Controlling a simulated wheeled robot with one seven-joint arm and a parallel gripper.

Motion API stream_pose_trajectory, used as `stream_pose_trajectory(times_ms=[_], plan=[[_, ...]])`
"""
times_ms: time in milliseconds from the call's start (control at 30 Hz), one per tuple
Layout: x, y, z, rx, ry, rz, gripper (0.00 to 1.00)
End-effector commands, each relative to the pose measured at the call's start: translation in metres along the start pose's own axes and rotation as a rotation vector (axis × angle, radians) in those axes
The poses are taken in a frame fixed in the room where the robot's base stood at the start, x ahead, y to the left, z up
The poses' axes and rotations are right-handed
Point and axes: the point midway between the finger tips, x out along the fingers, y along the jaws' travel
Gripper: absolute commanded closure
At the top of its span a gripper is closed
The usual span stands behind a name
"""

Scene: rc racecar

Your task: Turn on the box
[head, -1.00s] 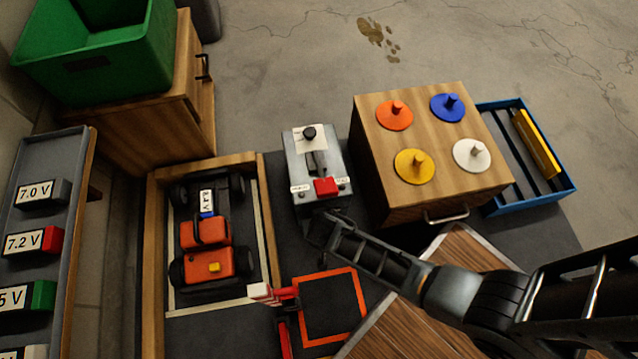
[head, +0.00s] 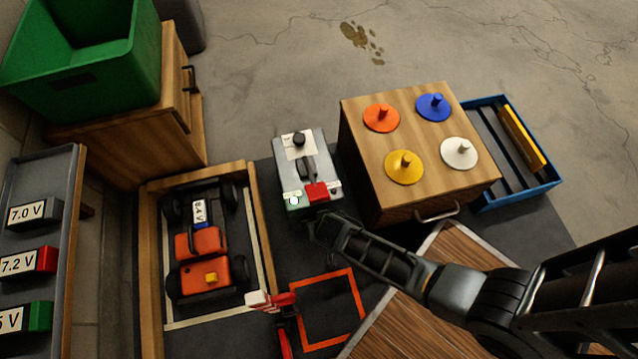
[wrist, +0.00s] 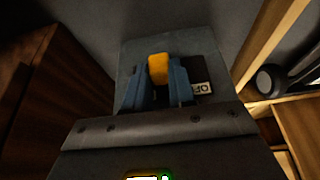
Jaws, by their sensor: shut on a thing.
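The grey metal box (head: 298,172) stands on the dark mat near the middle of the head view, with a black knob, a red piece and small labels on top. The wrist view shows the box's side face (wrist: 140,50) with a yellow-orange switch (wrist: 158,67) and a partly covered "OFF" label (wrist: 202,88). My gripper (wrist: 163,84) has its two blue-grey fingers closed around the switch. In the head view, my gripper (head: 320,228) is against the box's near side, its fingertips hidden.
A wooden cabinet (head: 375,165) with coloured discs stands close on the right. A wooden-framed bay with an orange racecar (head: 200,262) is on the left. A red-and-white tool (head: 275,303) stands beside an orange square outline (head: 330,343) in front.

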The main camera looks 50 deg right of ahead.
Motion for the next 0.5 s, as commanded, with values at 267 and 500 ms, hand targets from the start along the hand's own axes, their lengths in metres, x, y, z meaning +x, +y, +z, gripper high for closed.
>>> stream_pose_trajectory(times_ms=[267,500], plan=[[0.0003,0.0037,0.0007,0.002,-0.002,0.008,0.55],[0.0001,0.0026,0.0004,0.001,-0.002,0.006,0.49]])
